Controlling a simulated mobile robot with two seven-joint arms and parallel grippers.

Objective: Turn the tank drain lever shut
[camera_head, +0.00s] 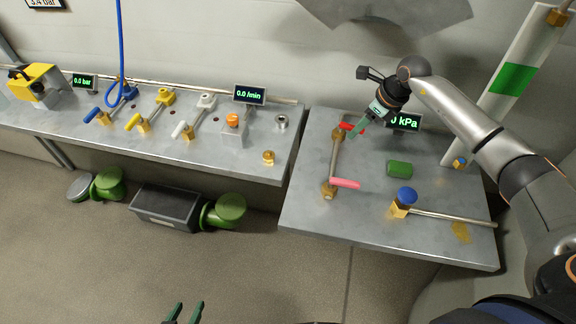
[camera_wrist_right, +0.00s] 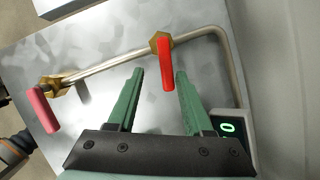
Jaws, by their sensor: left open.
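A red lever (camera_head: 346,126) sits on a brass valve at the back of the right-hand bench. A pink lever (camera_head: 345,183) sits on another brass valve (camera_head: 328,190) nearer the front, on the same pipe. I cannot tell which is the tank drain lever. My right gripper (camera_head: 358,131) is at the red lever. The pink lever (camera_wrist_right: 42,110) is to the left there. My left gripper (camera_head: 185,308) is open and empty at the bottom edge.
The left-hand bench (camera_head: 60,122) carries blue, yellow and white levers.

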